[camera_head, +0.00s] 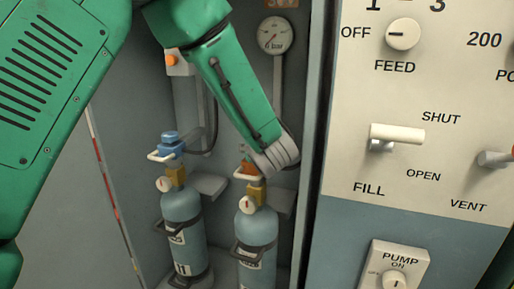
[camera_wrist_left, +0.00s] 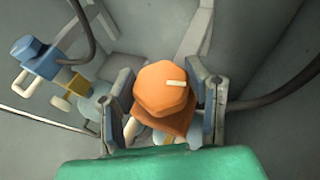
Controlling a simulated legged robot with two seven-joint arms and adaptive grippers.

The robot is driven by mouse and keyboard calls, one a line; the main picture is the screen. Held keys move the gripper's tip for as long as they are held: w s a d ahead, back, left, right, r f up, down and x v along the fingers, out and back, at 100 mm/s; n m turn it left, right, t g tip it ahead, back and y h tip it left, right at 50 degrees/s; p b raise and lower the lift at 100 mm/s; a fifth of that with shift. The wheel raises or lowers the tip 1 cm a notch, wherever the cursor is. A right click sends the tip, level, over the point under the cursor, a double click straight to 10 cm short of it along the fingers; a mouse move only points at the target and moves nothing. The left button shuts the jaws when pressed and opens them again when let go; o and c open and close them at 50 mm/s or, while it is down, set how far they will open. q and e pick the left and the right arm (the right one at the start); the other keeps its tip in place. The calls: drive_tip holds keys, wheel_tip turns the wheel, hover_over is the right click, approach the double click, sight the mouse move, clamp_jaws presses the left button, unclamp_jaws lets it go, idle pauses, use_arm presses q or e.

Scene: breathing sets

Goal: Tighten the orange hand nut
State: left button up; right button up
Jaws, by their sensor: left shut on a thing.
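The orange hand nut (camera_wrist_left: 163,95) sits between the two fingers of my left gripper (camera_wrist_left: 164,108) in the left wrist view. It has a faceted top with a small pale mark. In the head view, a little of the orange nut (camera_head: 246,168) shows on top of the right cylinder's valve, with my left gripper (camera_head: 262,170) reaching down to it from above. The gripper is shut on the nut; its fingertips are mostly hidden in the head view. The right cylinder (camera_head: 257,228) stands upright below. My right gripper is not in view.
A left cylinder (camera_head: 182,232) with a blue nut (camera_head: 171,142) stands beside it; the blue nut also shows in the wrist view (camera_wrist_left: 36,50). A gauge (camera_head: 274,35) hangs behind. A control panel (camera_head: 440,100) with a protruding FILL lever (camera_head: 398,134) is at the right.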

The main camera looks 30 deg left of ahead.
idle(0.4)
use_arm(q)
drive_tip(key=o, duration=1.2)
drive_tip(key=shift+s+d, duration=0.1)
drive_tip(key=v, duration=1.1)
drive_tip(key=shift+d+r, duration=0.2)
drive_tip(key=shift+d, duration=0.1)
drive_tip(key=shift+s, duration=0.15)
